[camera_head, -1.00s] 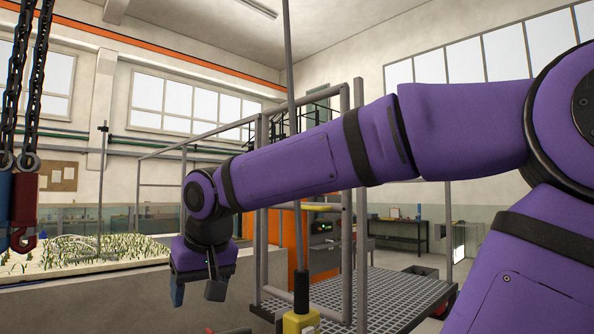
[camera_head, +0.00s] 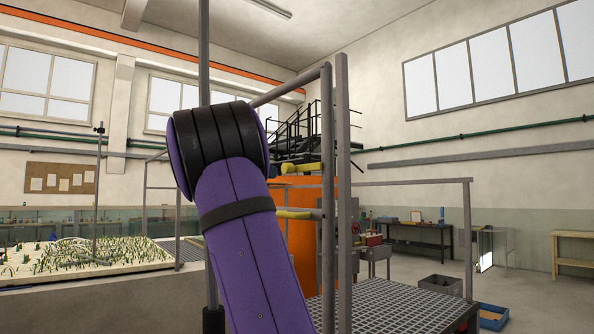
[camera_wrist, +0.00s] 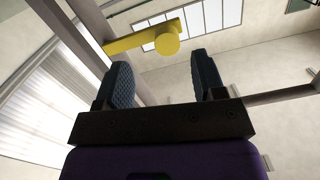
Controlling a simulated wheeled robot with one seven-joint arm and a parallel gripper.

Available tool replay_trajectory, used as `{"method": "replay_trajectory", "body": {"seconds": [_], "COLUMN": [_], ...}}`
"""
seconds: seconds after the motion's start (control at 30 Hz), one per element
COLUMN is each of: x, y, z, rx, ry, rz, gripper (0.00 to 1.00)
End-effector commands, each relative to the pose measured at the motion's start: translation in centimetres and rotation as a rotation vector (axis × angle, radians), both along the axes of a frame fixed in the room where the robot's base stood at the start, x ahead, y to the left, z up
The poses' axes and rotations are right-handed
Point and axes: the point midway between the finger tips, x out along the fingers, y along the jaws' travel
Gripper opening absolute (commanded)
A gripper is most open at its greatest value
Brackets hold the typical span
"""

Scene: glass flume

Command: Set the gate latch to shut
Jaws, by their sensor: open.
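In the wrist view, a yellow latch bar (camera_wrist: 140,40) with a round knob runs from a grey post (camera_wrist: 88,20), just beyond my fingertips. My gripper (camera_wrist: 165,75) is open, with two dark fingers apart and nothing between them. The knob lies past the gap between the fingers, and I see no clear contact. In the head view, two yellow bars, an upper one (camera_head: 302,168) and a lower one (camera_head: 293,214), show beside the upright grey gate posts (camera_head: 328,240). My arm hides my gripper there. I cannot tell which yellow bar the wrist view shows.
A metal grating platform (camera_head: 395,306) lies beyond the posts, with a grey handrail (camera_head: 415,184) behind. A planted model bed (camera_head: 85,254) is at the left. An orange panel (camera_head: 300,240) stands behind the gate. Open floor with a blue bin (camera_head: 492,317) is at the right.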

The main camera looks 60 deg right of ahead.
Motion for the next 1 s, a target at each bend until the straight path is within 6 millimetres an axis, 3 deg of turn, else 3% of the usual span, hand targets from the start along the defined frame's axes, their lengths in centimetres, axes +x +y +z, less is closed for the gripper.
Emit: {"method": "replay_trajectory", "body": {"seconds": [0.1,0.27,0.7,1.0], "x": [0.6,0.3,-2.0,-2.6], "y": [0.3,-0.7,-7.7,-9.8], "z": [1.4,1.7,1.6,1.6], "rx": [-0.069,-0.085,-0.081,-0.080], "ry": [-0.018,-0.026,-0.024,-0.025], "rz": [-0.016,-0.023,-0.022,-0.020], "gripper": [0.63,0.63,0.63,0.63]}}
